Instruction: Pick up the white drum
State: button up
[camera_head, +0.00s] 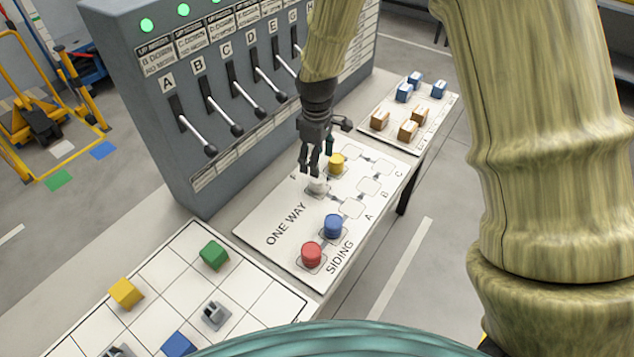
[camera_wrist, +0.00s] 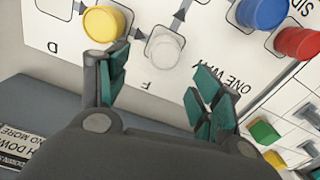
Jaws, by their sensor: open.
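The white drum (camera_head: 318,187) stands on the white ONE WAY board (camera_head: 262,222), partly hidden behind my fingers in the head view. In the wrist view the white drum (camera_wrist: 165,50) is pale against the board, beyond and between the fingertips. My gripper (camera_head: 313,168) points down over the board near the drum. In the wrist view my gripper (camera_wrist: 160,85) is open, with nothing between its fingers. I cannot tell whether the fingers touch the drum.
A yellow drum (camera_head: 337,163) stands close behind the white one, with blue (camera_head: 333,226) and red (camera_head: 312,254) drums in front. A lever panel (camera_head: 230,90) rises to the left. A grid board (camera_head: 165,265) with cubes lies nearer; another board (camera_head: 430,132) holds small boxes.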

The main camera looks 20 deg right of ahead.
aim_at(318, 180)
notch_tip(318, 180, down, 2)
jog(key=shift+f, duration=0.1)
jog(key=shift+s+f+p, duration=0.25)
jog(key=shift+f+p, duration=0.3)
jog(key=shift+f, duration=0.4)
jog(key=shift+s+f+p, duration=0.25)
jog(key=shift+f+p, duration=0.25)
jog(key=shift+f, duration=0.4)
jog(key=shift+w+f, duration=0.1)
jog(key=shift+f, duration=0.95)
jog(key=c, duration=1.1)
